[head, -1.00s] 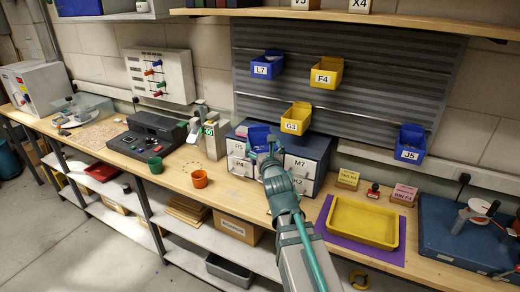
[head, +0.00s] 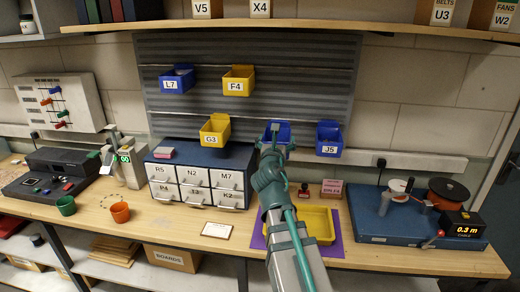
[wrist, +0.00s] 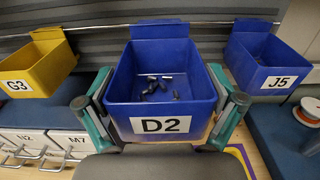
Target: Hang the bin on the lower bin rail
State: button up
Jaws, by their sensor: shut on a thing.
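The blue bin labelled D2 (wrist: 160,85) is upright, with several small dark parts inside. My gripper (wrist: 160,108) is shut on it, with a finger against each side wall. In the head view the bin (head: 277,131) is in front of the louvred panel, between the yellow bin G3 (head: 215,130) and the blue bin J5 (head: 329,138). These two hang on the lower bin rail (head: 180,113). The D2 bin's back plate is near that rail's height; I cannot tell whether it touches. My gripper (head: 273,152) partly covers the bin's front.
Bins L7 (head: 177,80) and F4 (head: 238,80) hang on the upper rail. A drawer cabinet (head: 200,153) stands below left. A yellow tray (head: 320,222) on a purple mat and a blue board (head: 400,230) lie to the right. Free rail shows beside D2.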

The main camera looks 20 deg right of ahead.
aim_at(280, 140)
jog(key=shift+d+r, duration=0.1)
jog(key=shift+d, duration=0.2)
jog(key=shift+b+x, duration=1.6)
jog(key=shift+x, duration=2.65)
jog(key=shift+w+d, duration=0.15)
jog(key=shift+f+b, duration=0.4)
jog(key=shift+f, duration=0.55)
jog(key=o, duration=1)
